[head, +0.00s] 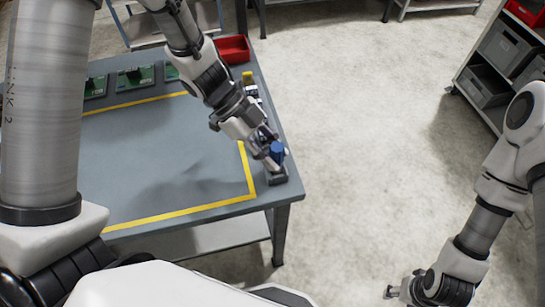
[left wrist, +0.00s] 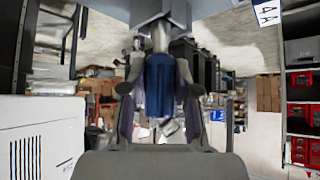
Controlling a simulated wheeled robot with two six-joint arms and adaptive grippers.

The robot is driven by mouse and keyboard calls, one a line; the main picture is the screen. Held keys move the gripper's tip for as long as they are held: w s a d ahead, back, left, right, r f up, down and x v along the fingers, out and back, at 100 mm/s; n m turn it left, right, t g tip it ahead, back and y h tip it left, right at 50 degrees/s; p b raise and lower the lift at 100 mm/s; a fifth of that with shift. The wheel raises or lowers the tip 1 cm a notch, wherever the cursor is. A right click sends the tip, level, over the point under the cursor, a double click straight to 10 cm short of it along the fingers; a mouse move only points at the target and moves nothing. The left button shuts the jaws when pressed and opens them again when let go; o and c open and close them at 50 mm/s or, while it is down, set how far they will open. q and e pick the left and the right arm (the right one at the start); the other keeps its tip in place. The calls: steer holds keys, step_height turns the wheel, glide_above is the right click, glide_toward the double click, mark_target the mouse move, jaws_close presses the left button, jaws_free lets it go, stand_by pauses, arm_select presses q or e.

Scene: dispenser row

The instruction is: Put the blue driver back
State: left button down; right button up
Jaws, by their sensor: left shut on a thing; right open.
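The blue driver (head: 277,151) is at the right edge of the table, directly above or in a dark holder block (head: 277,177). I cannot tell whether its lower end is seated there. My left gripper (head: 270,158) is shut on the blue driver, which also shows between the two fingers in the left wrist view (left wrist: 159,85). My right gripper (head: 395,291) is open and empty, low over the floor, away from the table.
The grey table (head: 170,150) has a yellow taped outline and a clear middle. A yellow-topped item (head: 248,77) stands farther back along the right edge, near a red bin (head: 232,49). Green boards (head: 135,78) lie at the back. A shelf with grey bins (head: 484,86) stands right.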

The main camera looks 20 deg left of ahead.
arm_select(q)
steer(key=c, duration=0.9)
jaws_free()
steer(key=shift+o, duration=0.2)
steer(key=shift+r, duration=0.1)
steer(key=shift+w+a+r, duration=0.1)
steer(key=shift+a+r, duration=0.05)
steer(key=shift+r, duration=0.15)
steer(key=p+v, duration=0.2)
steer(key=v, duration=0.9)
steer(key=shift+a, duration=0.15)
